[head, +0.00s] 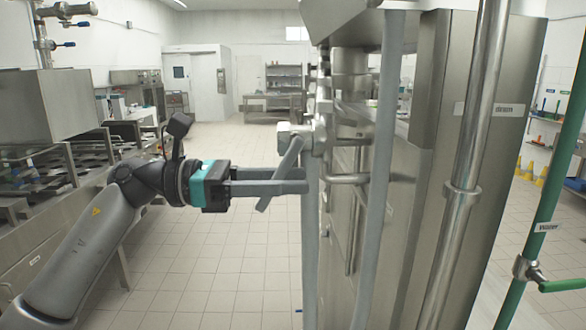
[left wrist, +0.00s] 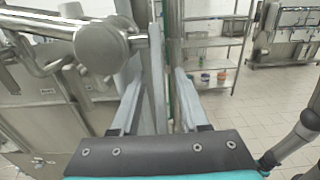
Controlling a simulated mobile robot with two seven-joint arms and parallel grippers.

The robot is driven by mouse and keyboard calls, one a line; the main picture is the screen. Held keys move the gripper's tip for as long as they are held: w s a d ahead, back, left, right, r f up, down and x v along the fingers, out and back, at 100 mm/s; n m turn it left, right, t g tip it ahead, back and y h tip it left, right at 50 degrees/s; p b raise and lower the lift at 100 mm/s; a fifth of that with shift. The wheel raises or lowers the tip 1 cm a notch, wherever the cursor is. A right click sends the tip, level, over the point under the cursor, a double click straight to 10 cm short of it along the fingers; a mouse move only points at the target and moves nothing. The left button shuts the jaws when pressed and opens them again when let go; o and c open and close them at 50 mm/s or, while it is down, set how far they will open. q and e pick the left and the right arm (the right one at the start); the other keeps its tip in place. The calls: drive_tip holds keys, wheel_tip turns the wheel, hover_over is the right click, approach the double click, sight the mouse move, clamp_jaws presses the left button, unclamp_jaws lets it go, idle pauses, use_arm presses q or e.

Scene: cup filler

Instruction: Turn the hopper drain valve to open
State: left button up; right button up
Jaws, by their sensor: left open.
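A metal valve (head: 296,134) sits on the near side of the steel machine, with a flat grey lever (head: 267,196) slanting down and left from it. My left gripper (head: 306,180) points right at the lever, just below the valve body. Its jaws are open, and the lever crosses the fingers in the head view; I cannot tell whether they touch. In the left wrist view, the round valve end (left wrist: 102,48) is left of the open fingers (left wrist: 160,82). My right gripper is not in view.
Grey uprights and a steel pipe (head: 478,130) stand close on the right. A green pipe with a green-handled valve (head: 560,285) is at far right. Steel counters (head: 45,190) line the left. The tiled floor (head: 220,250) between is clear.

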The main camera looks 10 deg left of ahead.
use_arm(q)
drive_tip(key=shift+w+d, duration=0.1)
drive_tip(key=shift+d, duration=0.4)
clamp_jaws()
idle(1.2)
